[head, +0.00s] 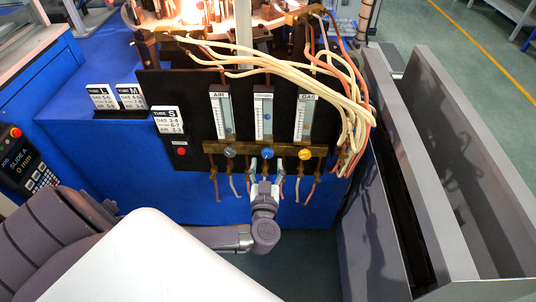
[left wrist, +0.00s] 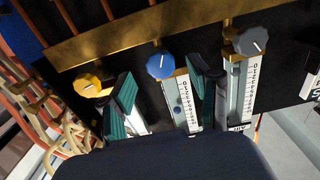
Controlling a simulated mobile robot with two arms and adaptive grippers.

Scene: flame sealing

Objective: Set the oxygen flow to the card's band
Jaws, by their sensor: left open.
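The black panel (head: 190,84) carries three flow tubes marked AIR, OXYGEN and GAS. The oxygen tube (head: 264,115) is in the middle, with a small blue float (left wrist: 178,109) inside; its exact reading is too small to tell. Below it is the blue knob (head: 267,153), also in the left wrist view (left wrist: 161,66) with a white pointer line. The card (head: 168,120) on the panel is marked TUBE S, with an oxygen line that seems to read 6-7. My left gripper (head: 266,170) is open, its teal-padded fingers on either side of the blue knob; contact is unclear. My right gripper is out of view.
The grey air knob (head: 229,152) and yellow gas knob (head: 305,154) flank the blue one closely. Hoses (head: 345,105) loop at the panel's right. Cards L (head: 102,97) and M (head: 131,97) stand left. A grey bin (head: 440,170) is at right.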

